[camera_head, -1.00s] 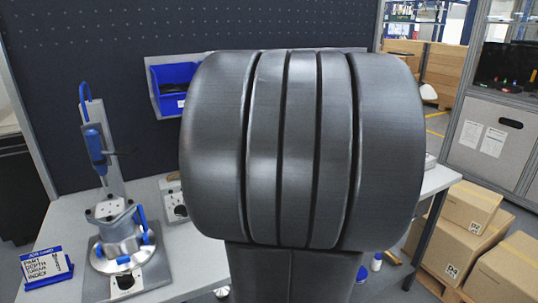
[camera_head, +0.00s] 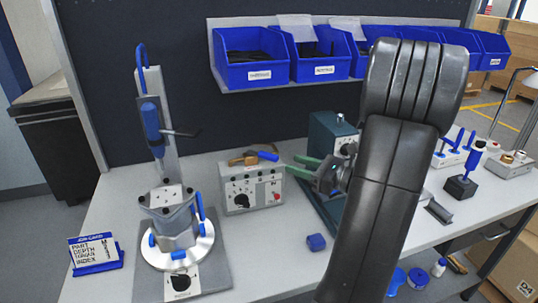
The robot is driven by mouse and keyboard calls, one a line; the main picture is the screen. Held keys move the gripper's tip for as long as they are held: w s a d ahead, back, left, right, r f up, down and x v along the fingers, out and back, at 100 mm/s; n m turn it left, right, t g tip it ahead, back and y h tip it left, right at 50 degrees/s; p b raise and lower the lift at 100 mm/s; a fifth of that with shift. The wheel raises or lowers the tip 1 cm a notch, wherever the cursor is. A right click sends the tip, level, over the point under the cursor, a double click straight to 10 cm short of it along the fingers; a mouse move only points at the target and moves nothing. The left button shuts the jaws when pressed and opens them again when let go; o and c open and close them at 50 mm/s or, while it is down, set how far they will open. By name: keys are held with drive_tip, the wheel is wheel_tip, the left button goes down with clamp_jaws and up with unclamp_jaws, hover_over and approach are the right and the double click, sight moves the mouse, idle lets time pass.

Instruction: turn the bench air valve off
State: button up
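A grey control box (camera_head: 252,192) stands mid-bench with a dial and a red button on its front. On its top is a brass-coloured fitting (camera_head: 243,160) with a blue lever (camera_head: 266,156) at its right; this looks like the air valve, but no label is readable. The lever lies roughly flat. My gripper (camera_head: 293,165) has two green fingers, spread apart with nothing seen between them. It points left, close to the right of the box and lever. Whether it touches the lever I cannot tell. My own dark arm hides the bench behind it.
A press-like fixture (camera_head: 178,225) with a blue-handled column stands at left, beside a sign (camera_head: 95,252). A teal machine (camera_head: 325,135) is behind my gripper. Blue bins (camera_head: 252,68) hang above. Blue-handled devices (camera_head: 462,180) stand right.

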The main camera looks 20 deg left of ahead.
sight(278, 159)
drive_tip(key=a, duration=0.3)
drive_tip(key=w+a, duration=0.1)
drive_tip(key=a, duration=0.2)
drive_tip(key=a+p, duration=0.1)
drive_tip(key=a, duration=0.2)
drive_tip(key=shift+w+a, duration=0.15)
drive_tip(key=shift+w, duration=0.15)
clamp_jaws()
